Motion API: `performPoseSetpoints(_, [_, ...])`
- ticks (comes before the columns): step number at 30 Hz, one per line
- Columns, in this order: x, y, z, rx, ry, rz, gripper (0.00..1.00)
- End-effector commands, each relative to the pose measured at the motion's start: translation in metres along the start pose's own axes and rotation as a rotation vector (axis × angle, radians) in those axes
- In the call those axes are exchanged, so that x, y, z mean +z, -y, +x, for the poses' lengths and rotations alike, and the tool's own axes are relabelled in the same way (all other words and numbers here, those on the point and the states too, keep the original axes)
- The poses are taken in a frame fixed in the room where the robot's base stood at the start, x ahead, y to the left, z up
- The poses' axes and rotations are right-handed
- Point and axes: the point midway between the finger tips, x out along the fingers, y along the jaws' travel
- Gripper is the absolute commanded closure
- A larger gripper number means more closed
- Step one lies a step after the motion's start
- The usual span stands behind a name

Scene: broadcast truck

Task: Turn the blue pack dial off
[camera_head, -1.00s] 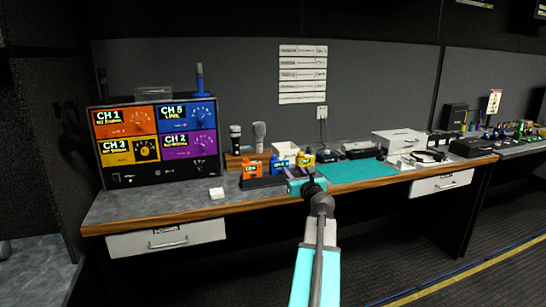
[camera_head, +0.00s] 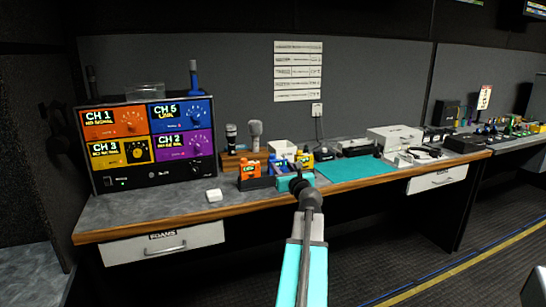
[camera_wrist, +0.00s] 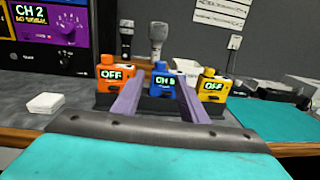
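The blue pack (camera_wrist: 162,90) stands upright in a dark holder (camera_wrist: 105,103), between an orange pack (camera_wrist: 118,83) and a yellow pack (camera_wrist: 213,86). Its display reads "CH 5", and a blue dial (camera_wrist: 160,66) sits on its top. The orange and yellow packs read "OFF". In the head view the blue pack (camera_head: 279,167) is partly hidden by my gripper. My gripper (camera_wrist: 160,86) is open, its two purple fingers on either side of the blue pack's image. I cannot tell whether they touch it.
A receiver rack (camera_head: 150,170) with coloured channel panels stands at the left; its blue panel reads "CH 5". Two microphones (camera_head: 255,134) stand behind the packs. A small white box (camera_head: 214,195) lies on the desk. A teal mat (camera_head: 350,172) lies to the right.

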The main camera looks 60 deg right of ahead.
Motion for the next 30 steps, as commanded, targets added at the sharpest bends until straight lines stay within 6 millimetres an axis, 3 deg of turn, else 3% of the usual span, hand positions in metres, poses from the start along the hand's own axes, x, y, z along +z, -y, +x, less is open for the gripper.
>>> performPoseSetpoints(30, [0.000, 0.004, 0.085, -0.003, -0.001, 0.000, 0.61])
